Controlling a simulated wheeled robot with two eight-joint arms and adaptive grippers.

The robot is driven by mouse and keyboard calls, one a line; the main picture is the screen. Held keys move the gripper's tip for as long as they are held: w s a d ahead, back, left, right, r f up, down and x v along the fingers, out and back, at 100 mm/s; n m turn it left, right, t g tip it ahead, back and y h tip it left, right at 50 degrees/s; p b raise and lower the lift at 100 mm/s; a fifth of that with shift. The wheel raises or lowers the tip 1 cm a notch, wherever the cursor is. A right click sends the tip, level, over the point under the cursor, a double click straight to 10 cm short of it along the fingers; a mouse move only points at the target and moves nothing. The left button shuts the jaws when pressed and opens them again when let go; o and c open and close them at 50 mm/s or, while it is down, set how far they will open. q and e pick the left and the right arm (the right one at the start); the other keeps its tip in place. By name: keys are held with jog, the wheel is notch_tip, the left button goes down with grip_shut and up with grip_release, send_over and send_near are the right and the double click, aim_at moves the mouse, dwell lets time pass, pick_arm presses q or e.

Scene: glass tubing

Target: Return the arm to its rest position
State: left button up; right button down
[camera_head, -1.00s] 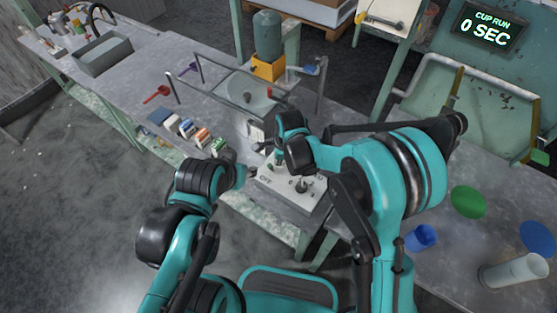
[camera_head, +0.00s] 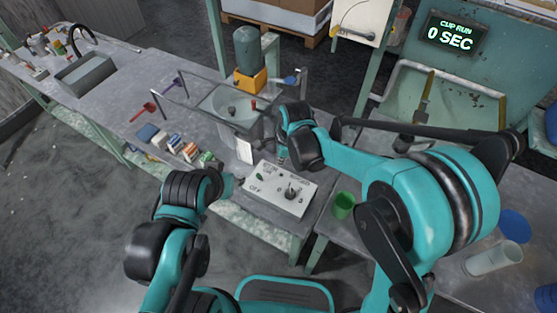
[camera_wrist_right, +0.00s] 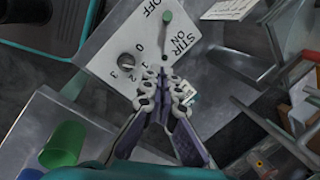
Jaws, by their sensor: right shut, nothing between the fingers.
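My right gripper (camera_head: 283,160) hangs over the white control box (camera_head: 265,196) in the head view, apart from its top as far as I can tell. In the right wrist view the fingertips (camera_wrist_right: 163,74) are together with nothing between them. The box (camera_wrist_right: 93,48) carries a black dial (camera_wrist_right: 126,60) marked 0 to 3 and a green-tipped toggle lever (camera_wrist_right: 167,18) by the STIR ON and OFF lettering. My left arm is folded at the lower left, its end (camera_head: 228,184) pointing toward the box. Its fingers are too small and dark to read.
A green cup (camera_head: 343,205) stands right of the box, close to my right arm. A blue disc (camera_head: 514,224) and a clear cylinder (camera_head: 494,259) lie further right. A stirring basin (camera_head: 232,105) stands behind the control box.

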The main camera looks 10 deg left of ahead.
jog(key=shift+r, duration=0.1)
dwell(0.5)
jog(key=s+d+r+n+t, duration=0.1)
jog(key=s+d+r+n, duration=0.2)
jog(key=s+d+n, duration=0.2)
jog(key=s+d+r+n+t+h, duration=0.1)
jog(key=s+d+r+n, duration=0.3)
jog(key=d, duration=0.7)
jog(key=s+d+r+n+t, duration=0.3)
jog(key=s+d+n, duration=0.3)
jog(key=d, duration=0.2)
jog(key=shift+s+d+r+h, duration=0.2)
jog(key=shift+r+h, duration=0.2)
jog(key=shift+r, duration=0.25)
